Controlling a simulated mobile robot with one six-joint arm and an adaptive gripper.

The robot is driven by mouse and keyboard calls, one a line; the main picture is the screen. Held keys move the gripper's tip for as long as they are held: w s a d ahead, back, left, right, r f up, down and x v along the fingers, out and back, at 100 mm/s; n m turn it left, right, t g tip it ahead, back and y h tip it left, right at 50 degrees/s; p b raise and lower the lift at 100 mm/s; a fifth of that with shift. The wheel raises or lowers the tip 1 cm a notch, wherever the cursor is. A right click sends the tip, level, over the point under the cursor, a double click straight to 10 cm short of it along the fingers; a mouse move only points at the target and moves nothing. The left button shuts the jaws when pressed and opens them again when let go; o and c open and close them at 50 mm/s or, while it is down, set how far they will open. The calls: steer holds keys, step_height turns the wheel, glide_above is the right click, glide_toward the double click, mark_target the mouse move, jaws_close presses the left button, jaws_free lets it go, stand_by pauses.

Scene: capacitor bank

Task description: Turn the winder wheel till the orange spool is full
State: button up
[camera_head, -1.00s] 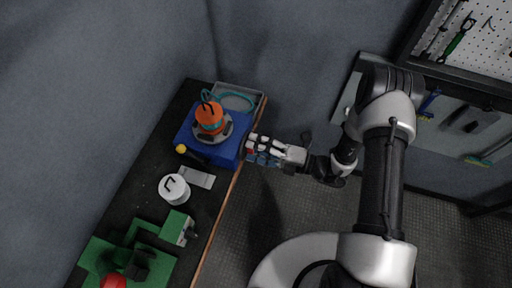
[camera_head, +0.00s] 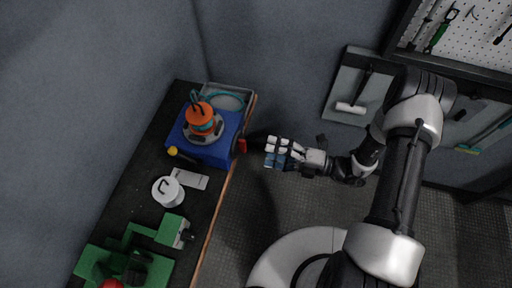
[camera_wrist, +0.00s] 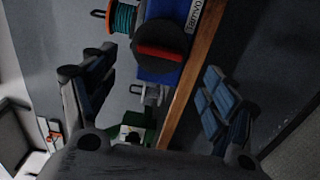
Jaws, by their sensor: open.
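The orange spool (camera_head: 200,112) stands upright on top of the blue winder box (camera_head: 225,130). A teal band of wire shows around it, and also in the wrist view (camera_wrist: 124,17) between orange flanges. How full it is I cannot tell. The winder wheel (camera_head: 238,148) is on the box's bench-edge side. In the wrist view the wheel (camera_wrist: 158,36) is a dark disc with a red bar across it. My gripper (camera_head: 277,152) is open and empty, to the right of the wheel and apart from it. In the wrist view its fingers are spread wide, with the wheel ahead between them.
A grey tray with teal cable (camera_head: 228,98) lies behind the box. A yellow-knobbed lever (camera_head: 173,151), a white lidded pot (camera_head: 168,191) and a green fixture (camera_head: 130,262) stand along the black bench. A wooden edge (camera_head: 207,243) borders it. The floor to its right is clear.

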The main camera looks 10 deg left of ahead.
steer(key=shift+s+d, duration=0.2)
steer(key=shift+d, duration=1.95)
